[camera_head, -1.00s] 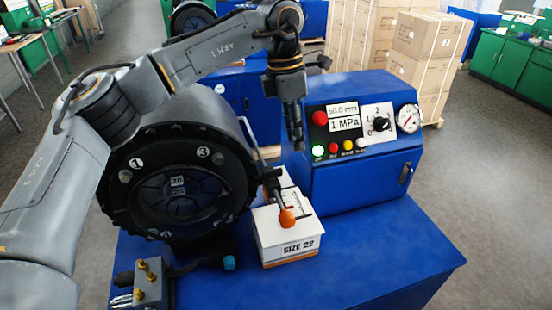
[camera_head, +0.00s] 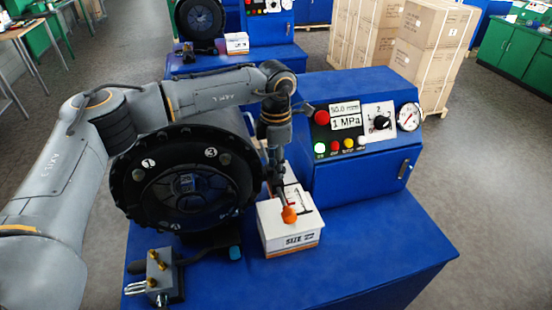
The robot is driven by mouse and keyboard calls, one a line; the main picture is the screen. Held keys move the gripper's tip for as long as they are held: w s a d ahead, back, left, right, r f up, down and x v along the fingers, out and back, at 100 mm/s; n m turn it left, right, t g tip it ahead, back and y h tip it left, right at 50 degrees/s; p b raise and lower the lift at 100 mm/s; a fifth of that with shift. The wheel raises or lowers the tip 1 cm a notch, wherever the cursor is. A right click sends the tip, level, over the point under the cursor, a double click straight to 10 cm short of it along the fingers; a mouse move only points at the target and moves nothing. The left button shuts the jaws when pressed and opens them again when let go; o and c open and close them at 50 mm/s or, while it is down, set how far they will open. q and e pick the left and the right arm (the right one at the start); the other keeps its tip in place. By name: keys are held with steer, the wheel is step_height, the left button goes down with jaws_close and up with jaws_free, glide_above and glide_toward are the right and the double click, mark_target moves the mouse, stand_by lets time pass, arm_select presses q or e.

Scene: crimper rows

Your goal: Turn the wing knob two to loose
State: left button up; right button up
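The blue crimper panel carries a black rotary knob (camera_head: 381,122) on a white plate with a figure 2 above it. Two brass knobs (camera_head: 155,258) sit on a small grey block left of the box. I cannot tell which part is wing knob two. My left gripper (camera_head: 277,184) points down just above the orange-tipped lever (camera_head: 289,214), between the round crimper head (camera_head: 196,180) and the panel. Whether it touches the lever is unclear, and its finger gap is too small to judge. My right gripper is out of view.
A white SIZE 22 box (camera_head: 291,238) stands on the blue table (camera_head: 330,275) below the lever. A gauge (camera_head: 409,117) and lit buttons (camera_head: 320,149) are on the panel. The table's front right is bare. Cartons (camera_head: 425,50) stand behind.

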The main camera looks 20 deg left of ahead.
arm_select(q)
steer(key=shift+f, duration=0.4)
jaws_close()
